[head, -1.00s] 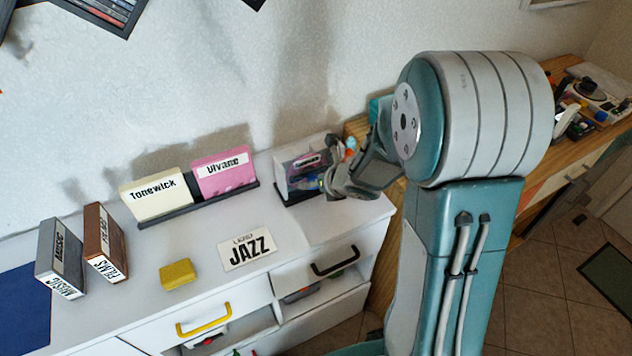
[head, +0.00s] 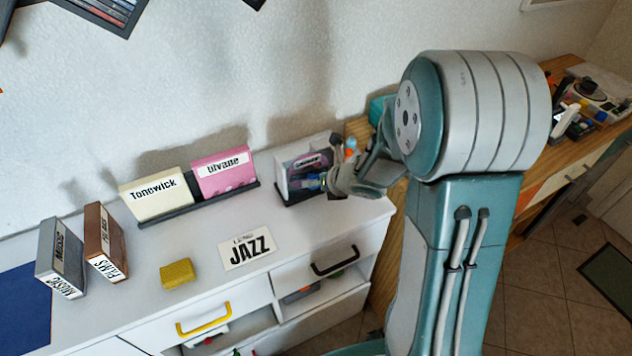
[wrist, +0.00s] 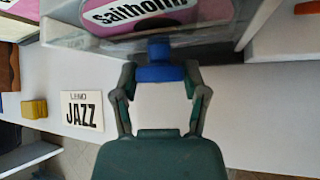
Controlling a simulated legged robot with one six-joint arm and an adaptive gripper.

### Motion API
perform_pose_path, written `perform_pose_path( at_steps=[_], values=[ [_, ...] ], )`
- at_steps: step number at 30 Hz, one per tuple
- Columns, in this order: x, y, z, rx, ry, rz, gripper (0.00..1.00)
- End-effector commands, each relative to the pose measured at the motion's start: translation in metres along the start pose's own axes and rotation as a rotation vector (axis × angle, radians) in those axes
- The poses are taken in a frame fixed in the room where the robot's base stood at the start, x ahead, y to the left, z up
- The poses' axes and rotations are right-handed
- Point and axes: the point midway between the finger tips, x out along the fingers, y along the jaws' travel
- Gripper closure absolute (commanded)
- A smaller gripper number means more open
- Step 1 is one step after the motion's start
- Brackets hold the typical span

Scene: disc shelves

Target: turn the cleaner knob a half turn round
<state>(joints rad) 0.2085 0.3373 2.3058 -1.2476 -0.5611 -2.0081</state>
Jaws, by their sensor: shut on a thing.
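The cleaner (head: 291,187) is a box with clear and pale sides at the right end of the white cabinet top. My gripper (wrist: 160,74) is shut on the knob, one finger on each side. In the head view my gripper (head: 328,182) partly covers the cleaner's right side.
A rack holds a cream "Tonewick" sleeve (head: 157,196) and a pink "Ulvane" sleeve (head: 223,173). A "JAZZ" card (head: 247,248), a yellow sponge-like block (head: 178,273) and two bookend-like boxes (head: 105,243) stand to the left. A wooden counter (head: 562,68) lies at right.

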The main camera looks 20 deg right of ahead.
Motion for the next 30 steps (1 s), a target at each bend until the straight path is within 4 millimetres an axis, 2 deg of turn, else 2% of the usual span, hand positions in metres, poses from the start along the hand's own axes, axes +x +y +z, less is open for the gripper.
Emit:
perform_pose_path(
  at_steps=[30],
  values=[
    [0.0025,-0.0058,-0.0031,0.652,0.002,0.643,0.90]
  ],
)
